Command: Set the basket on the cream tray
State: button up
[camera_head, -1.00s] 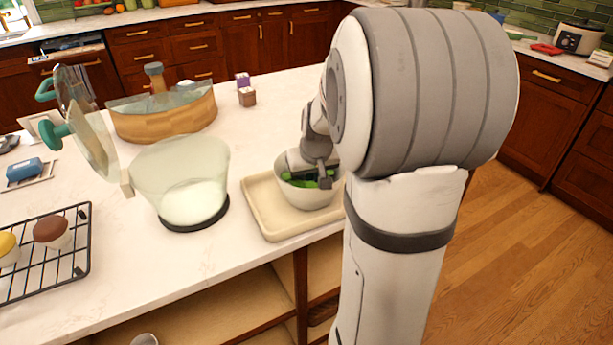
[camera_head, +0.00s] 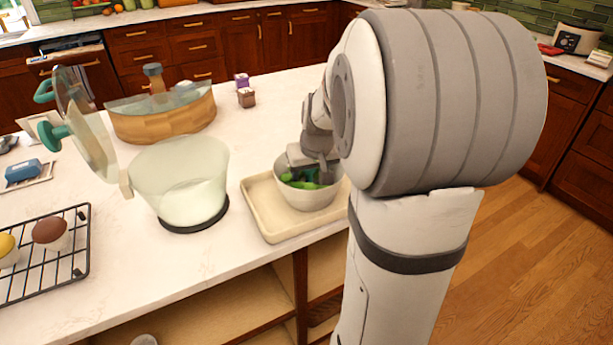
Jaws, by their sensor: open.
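The cream tray (camera_head: 262,216) lies flat near the front edge of the white counter. A pale round bowl-like container (camera_head: 308,198) with green contents (camera_head: 305,180) stands upright on it; it appears to be the basket. My gripper (camera_head: 322,172) is open at the rear right of the container's rim, just over the green contents. My arm hides part of the tray's right side. I cannot tell whether the fingers touch the rim.
A translucent bowl with a dark base (camera_head: 190,185) stands left of the tray. A clear lid with a teal knob (camera_head: 90,130) leans upright beside it. A wooden bowl (camera_head: 165,120), small boxes (camera_head: 245,95) and a black rack (camera_head: 75,245) are also on the counter. Clear counter lies behind the tray.

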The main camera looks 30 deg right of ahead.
jog(key=d+v, duration=0.1)
jog(key=v, duration=0.8)
jog(key=s+a+f+n+g, duration=0.1)
jog(key=s+a+f, duration=0.2)
jog(key=s+a, duration=0.4)
jog(key=s+a+f+n+g, duration=0.1)
jog(key=s+a+f, duration=0.2)
jog(key=s+a, duration=0.5)
jog(key=shift+s+f+y, duration=0.15)
jog(key=shift+f+y, duration=0.2)
jog(key=shift+y, duration=0.05)
